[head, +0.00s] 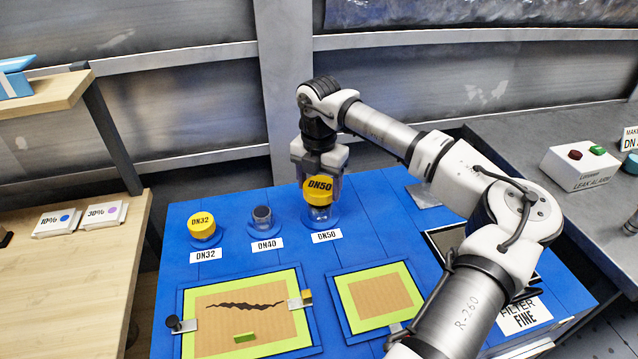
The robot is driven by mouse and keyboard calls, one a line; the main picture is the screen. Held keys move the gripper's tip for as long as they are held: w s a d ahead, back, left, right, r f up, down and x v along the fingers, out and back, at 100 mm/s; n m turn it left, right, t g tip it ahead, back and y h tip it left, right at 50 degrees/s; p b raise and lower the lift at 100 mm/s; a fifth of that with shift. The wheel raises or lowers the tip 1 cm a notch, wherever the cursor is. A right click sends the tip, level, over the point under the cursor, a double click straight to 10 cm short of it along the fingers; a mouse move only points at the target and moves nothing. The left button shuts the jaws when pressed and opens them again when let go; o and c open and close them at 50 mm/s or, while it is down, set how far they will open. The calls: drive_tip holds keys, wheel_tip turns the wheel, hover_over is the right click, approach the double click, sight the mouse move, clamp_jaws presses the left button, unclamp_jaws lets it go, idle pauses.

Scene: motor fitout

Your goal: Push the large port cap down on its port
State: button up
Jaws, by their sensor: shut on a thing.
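The large port cap, yellow and marked DN50 (319,190), is between the fingers of my gripper (322,182). It is over the top of the clear DN50 port (320,214), which stands on the blue table behind the DN50 label (327,236). My gripper points down and is shut on the cap. The cap looks slightly tilted. The port's lower part shows below it; whether the cap is fully seated I cannot tell.
The DN32 port (203,240) wears a yellow cap (200,224). The DN40 port (263,217) has a dark top. Green-framed panels (250,346) lie in front. A grey bench (590,230) with an alarm box (598,166) stands right, wooden shelves (75,265) left.

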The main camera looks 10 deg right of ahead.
drive_tip(key=shift+f, duration=0.1)
drive_tip(key=shift+f+b, duration=0.95)
drive_tip(key=shift+f, duration=0.1)
drive_tip(key=shift+f, duration=0.2)
drive_tip(key=shift+f+b, duration=0.3)
drive_tip(key=shift+b, duration=0.2)
drive_tip(key=shift+f+b, duration=0.65)
drive_tip(key=shift+b, duration=0.2)
idle(1.8)
drive_tip(key=o, duration=1)
